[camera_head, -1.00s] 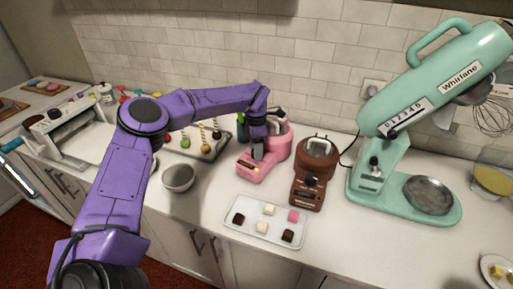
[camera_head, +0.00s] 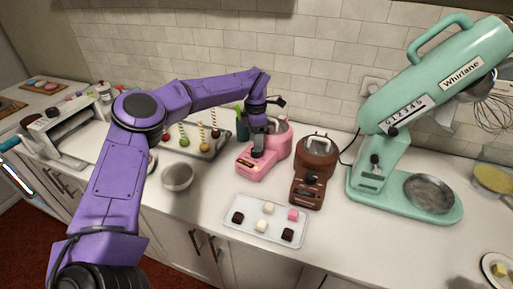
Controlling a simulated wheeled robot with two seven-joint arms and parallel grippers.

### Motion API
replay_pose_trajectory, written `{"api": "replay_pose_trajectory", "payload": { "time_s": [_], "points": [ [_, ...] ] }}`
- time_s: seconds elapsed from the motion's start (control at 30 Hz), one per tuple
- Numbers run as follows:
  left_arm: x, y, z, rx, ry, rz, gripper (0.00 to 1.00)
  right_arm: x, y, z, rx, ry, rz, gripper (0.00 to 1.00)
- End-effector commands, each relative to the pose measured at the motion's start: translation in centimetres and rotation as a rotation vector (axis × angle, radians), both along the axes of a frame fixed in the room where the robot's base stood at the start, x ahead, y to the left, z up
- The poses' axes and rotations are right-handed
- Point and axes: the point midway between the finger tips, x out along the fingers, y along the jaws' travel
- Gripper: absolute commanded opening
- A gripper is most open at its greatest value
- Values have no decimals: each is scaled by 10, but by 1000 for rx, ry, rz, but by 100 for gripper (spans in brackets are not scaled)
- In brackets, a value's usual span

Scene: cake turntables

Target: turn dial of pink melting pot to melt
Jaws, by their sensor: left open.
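The pink melting pot (camera_head: 279,148) stands on the counter near the back wall, left of a brown melting pot. Its sloped front base (camera_head: 250,169) faces me. My left gripper (camera_head: 258,150) is open and points down at the upper part of this base, where the dial would be. The fingers cover that spot, so I cannot see the dial or its setting, nor tell whether the fingers touch it. My right gripper is not in view.
The brown melting pot (camera_head: 316,166) stands close on the right. A white tray of sweets (camera_head: 252,235) lies in front. A metal bowl (camera_head: 177,176) and a cake-pop tray (camera_head: 211,152) are at left. A large mint mixer (camera_head: 374,181) stands at right.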

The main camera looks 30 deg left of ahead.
Motion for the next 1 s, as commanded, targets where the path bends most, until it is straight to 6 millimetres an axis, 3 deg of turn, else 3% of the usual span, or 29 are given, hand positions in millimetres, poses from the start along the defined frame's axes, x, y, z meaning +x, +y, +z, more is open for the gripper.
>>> {"api": "replay_pose_trajectory", "payload": {
  "time_s": [0.2,0.33,1.0],
  "points": [
    [3,2,50,2,-4,0,54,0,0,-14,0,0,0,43],
    [4,3,68,2,-2,0,54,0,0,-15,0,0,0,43],
    [4,3,74,1,-1,-2,54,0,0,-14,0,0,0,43]
  ]
}}
